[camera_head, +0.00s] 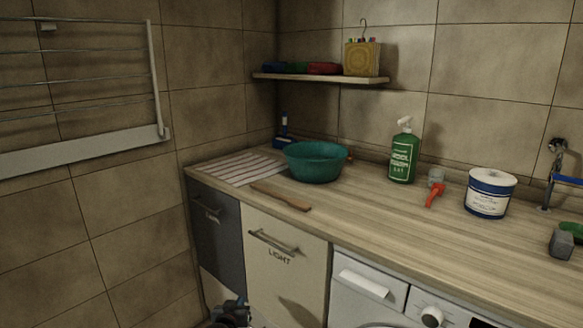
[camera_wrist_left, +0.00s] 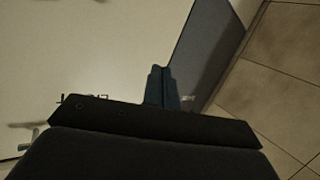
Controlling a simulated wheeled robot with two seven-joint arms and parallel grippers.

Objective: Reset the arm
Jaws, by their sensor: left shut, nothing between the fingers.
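My left gripper (camera_head: 236,305) shows at the bottom edge of the head view, low in front of the cabinet doors. In the left wrist view its two fingers (camera_wrist_left: 162,86) are together with nothing between them. A pale cabinet door (camera_wrist_left: 105,45) and a dark grey panel (camera_wrist_left: 208,50) lie beyond the fingers there. Most of the left arm is outside the head view. My right gripper is in neither view.
A wooden counter (camera_head: 400,225) carries a teal basin (camera_head: 316,165), a green spray bottle (camera_head: 403,158), a white-and-blue tub (camera_head: 490,195) and a wooden brush (camera_head: 281,196). The pale LIGHT door (camera_head: 285,275) and dark door (camera_head: 215,235) are closed. A drying rack (camera_head: 85,150) hangs left.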

